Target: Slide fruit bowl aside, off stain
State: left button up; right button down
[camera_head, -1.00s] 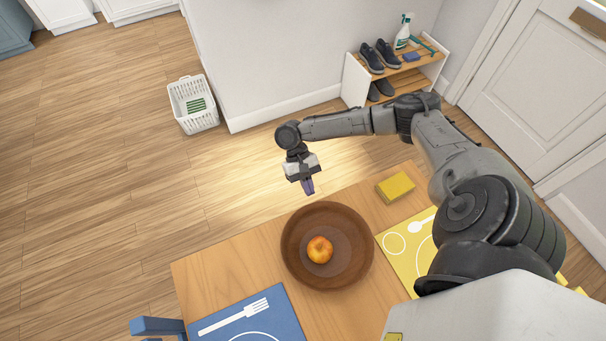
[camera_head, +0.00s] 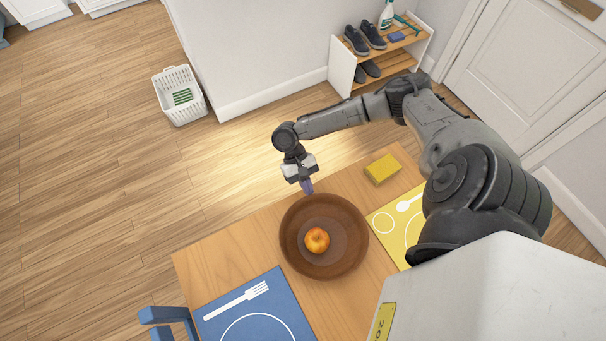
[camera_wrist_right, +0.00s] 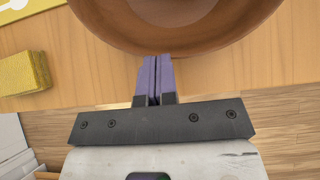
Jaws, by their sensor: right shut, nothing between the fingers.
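The brown fruit bowl (camera_head: 290,250) stands on the wooden table (camera_head: 230,262) with one orange-red fruit (camera_head: 316,240) in it. My right gripper (camera_head: 307,187) is shut and empty at the bowl's far side. In the right wrist view, its purple fingertips (camera_wrist_right: 154,66) are right at the rim of the bowl (camera_wrist_right: 110,32); I cannot tell whether they touch it. No stain shows on the bare table; anything under the bowl is hidden. My left gripper is out of the picture.
A yellow sponge (camera_head: 382,169) lies right of the bowl, near the far table edge. A yellow placemat (camera_head: 385,225) lies to the right and a blue placemat (camera_head: 250,310) to the near left. The table left of the bowl is bare.

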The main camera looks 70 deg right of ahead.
jog(key=p, duration=1.2)
send_near(353, 265)
jog(key=w+d+f, duration=0.1)
jog(key=w+f, duration=0.1)
jog(key=f, duration=0.1)
jog(key=w+d+f, duration=0.1)
jog(key=shift+w+d+f, duration=0.15)
jog(key=shift+w+d, duration=0.1)
jog(key=shift+d, duration=0.1)
jog(key=s+a+p, duration=0.2)
jog(key=s, duration=0.1)
jog(key=s+a+p, duration=0.4)
jog(key=s+a, duration=0.1)
jog(key=shift+s+f, duration=0.25)
jog(key=shift+s, duration=0.1)
jog(key=shift+s+a+f+p, duration=0.1)
jog(key=shift+s+a+p, duration=0.05)
jog(key=shift+s+p, duration=0.15)
jog(key=shift+w, duration=0.1)
